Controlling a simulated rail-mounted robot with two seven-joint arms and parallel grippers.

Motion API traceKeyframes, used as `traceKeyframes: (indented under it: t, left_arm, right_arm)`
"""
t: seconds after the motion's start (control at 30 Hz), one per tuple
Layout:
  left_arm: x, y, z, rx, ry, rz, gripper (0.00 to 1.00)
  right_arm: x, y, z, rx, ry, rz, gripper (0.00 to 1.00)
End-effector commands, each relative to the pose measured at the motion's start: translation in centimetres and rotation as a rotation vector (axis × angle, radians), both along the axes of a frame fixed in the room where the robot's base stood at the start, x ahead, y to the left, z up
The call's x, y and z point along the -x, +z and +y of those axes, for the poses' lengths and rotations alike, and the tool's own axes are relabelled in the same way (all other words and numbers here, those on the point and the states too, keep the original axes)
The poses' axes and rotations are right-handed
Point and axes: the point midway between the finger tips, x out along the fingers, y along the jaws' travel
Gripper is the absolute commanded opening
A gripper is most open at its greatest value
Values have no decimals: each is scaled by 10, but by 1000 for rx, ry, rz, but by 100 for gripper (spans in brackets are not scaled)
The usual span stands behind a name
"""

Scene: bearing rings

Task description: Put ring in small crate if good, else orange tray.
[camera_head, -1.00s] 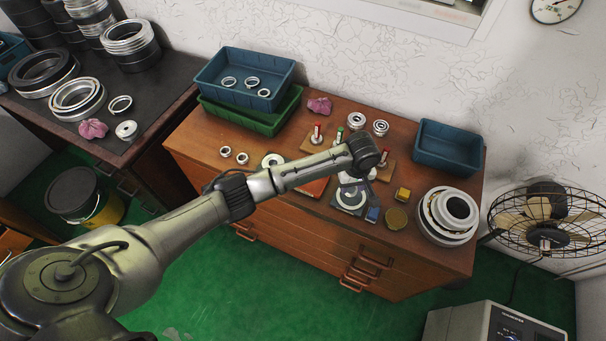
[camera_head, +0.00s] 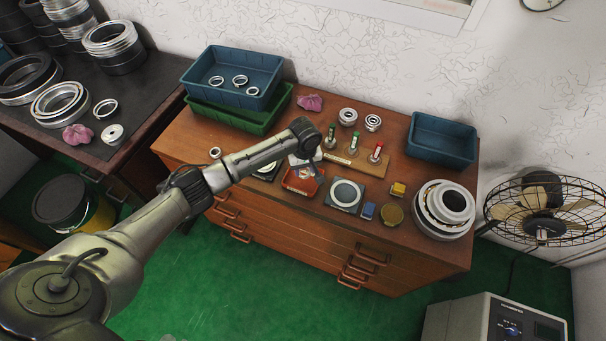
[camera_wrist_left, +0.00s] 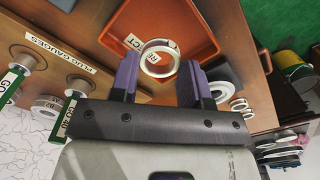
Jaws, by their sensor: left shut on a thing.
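My left gripper (camera_head: 306,163) is over the orange tray (camera_head: 291,183), which has a white label in it. In the left wrist view, the gripper's purple fingers (camera_wrist_left: 158,82) are shut on a shiny metal ring (camera_wrist_left: 146,66). The ring is above the orange tray (camera_wrist_left: 198,22), whose label reads partly as "reject". From the head camera the ring is hard to make out behind the gripper. The small blue crate (camera_head: 443,140) stands at the back right of the cabinet top and looks empty. My right gripper is not in view.
A plug gauge stand (camera_head: 352,160) with red and green handles is just right of the gripper. A dark plate with a pale disc (camera_head: 345,195) lies right of the tray. A larger blue crate (camera_head: 262,68) holding rings sits on a green crate (camera_head: 235,117).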

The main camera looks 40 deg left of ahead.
Motion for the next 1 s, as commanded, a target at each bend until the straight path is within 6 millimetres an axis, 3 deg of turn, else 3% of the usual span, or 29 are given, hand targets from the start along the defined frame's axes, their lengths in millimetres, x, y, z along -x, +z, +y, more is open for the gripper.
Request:
traceKeyframes:
  t: [0.27,0.53,0.97,1.0]
  left_arm:
    - [0,-9,5,0,0,1,14]
    - [0,-41,5,0,0,1,14]
    - [0,-46,5,0,0,0,14]
    - [0,-46,5,1,0,-1,46]
  right_arm:
    - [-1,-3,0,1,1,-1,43]
    - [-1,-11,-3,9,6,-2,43]
    - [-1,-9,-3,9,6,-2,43]
    - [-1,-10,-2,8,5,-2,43]
